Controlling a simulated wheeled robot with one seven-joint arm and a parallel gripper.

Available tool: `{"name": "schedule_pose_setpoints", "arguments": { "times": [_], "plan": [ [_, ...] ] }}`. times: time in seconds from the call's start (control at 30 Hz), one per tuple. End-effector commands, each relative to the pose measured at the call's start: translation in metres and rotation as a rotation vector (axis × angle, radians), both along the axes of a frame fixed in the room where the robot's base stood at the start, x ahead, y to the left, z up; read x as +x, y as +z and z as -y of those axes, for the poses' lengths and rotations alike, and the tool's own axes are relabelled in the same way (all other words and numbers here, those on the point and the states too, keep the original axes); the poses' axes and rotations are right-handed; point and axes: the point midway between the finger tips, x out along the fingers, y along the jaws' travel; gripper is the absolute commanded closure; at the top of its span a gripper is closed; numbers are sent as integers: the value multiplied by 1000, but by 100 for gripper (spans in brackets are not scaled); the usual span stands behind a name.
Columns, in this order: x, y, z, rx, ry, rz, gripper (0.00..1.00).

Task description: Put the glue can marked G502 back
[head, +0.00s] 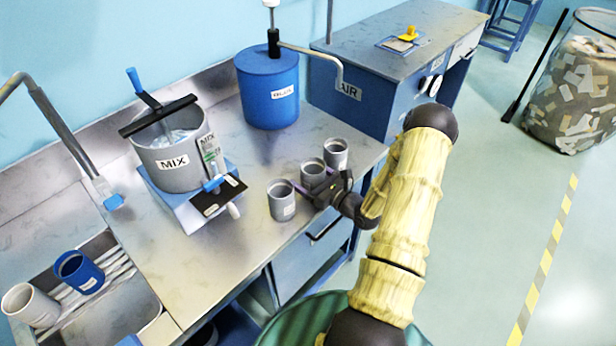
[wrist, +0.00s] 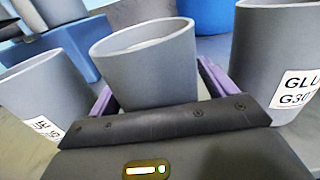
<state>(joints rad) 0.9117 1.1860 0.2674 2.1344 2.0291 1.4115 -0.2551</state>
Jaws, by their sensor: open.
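Three grey cans stand upright in a row on the steel bench: a near can (head: 282,203), a middle can (head: 311,171) and a far can (head: 336,154). My gripper (head: 318,188) is at the middle can. In the wrist view the middle can (wrist: 148,70) stands between the open purple fingers, its label not visible. The right-hand can (wrist: 275,50) there has a label reading "GLU" and "G30", cut off by the frame edge. The left-hand can (wrist: 38,95) has a tilted label that I cannot read. The marking G502 is not legible on any can.
A grey MIX pot (head: 175,160) on a blue stand is left of the cans. A blue drum (head: 268,90) stands behind. A sink at left holds a blue can (head: 78,270) and a pale can (head: 30,305). The blue AIR cabinet (head: 375,75) is behind right.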

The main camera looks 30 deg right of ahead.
Motion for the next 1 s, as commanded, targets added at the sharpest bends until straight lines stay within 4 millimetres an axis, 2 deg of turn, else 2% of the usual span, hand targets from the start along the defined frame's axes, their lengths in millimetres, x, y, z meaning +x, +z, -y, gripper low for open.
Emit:
{"name": "schedule_pose_setpoints", "arguments": {
  "times": [0.13, 0.27, 0.7, 0.83, 1.0],
  "plan": [
    [-5, 2, 2, 0, 0, -1, 16],
    [-21, 1, 7, 1, 0, -1, 16],
    [-98, 1, 35, -1, 0, -1, 16],
    [-110, 2, 39, 0, 2, -1, 16],
    [-113, 3, 39, 0, 3, 0, 16]
  ]
}}
